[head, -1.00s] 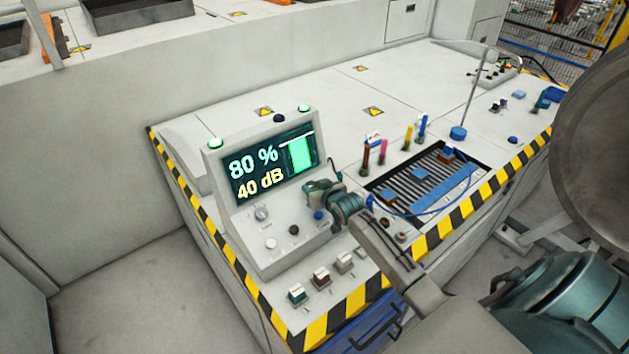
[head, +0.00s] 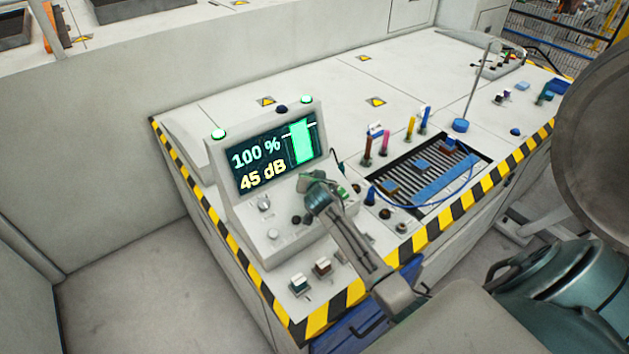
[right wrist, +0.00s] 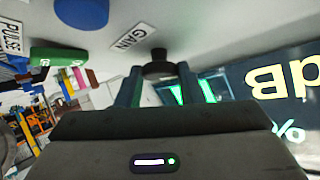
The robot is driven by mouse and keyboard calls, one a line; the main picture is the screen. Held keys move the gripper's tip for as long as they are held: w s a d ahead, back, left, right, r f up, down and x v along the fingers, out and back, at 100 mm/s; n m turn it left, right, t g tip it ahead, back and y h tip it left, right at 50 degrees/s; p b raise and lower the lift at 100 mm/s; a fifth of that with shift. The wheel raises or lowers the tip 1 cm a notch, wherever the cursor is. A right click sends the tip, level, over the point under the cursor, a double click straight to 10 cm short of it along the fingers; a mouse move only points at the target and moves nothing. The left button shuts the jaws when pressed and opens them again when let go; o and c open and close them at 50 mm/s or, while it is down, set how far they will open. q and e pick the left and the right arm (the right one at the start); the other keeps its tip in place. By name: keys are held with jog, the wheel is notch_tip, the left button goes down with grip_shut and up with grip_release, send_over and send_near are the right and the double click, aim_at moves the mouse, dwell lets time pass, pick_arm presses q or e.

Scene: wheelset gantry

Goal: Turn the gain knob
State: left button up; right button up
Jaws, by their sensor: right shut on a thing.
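The gain knob (right wrist: 158,68) is a dark round knob on a pale panel, with a "GAIN" label (right wrist: 132,36) beside it in the right wrist view. My right gripper (right wrist: 160,82) has one finger on each side of the knob and is shut on it. In the head view my right gripper (head: 311,184) is at the sloped console face and hides the knob. The console display (head: 275,157) reads 100 % and 45 dB, with a tall green bar. My left gripper is not in view.
Other knobs sit left of the gripper: a pale one (head: 264,204) and a black one (head: 296,219). Switches (head: 299,284) stand in front of the console. A slotted tray (head: 469,153), a blue cable and coloured markers (head: 385,143) lie to the right.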

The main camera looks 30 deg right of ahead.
dwell(0.3)
jog(key=o, duration=1)
jog(key=shift+c, duration=0.2)
jog(key=b+v, duration=0.3)
jog(key=v, duration=0.8)
jog(key=shift+w, duration=0.1)
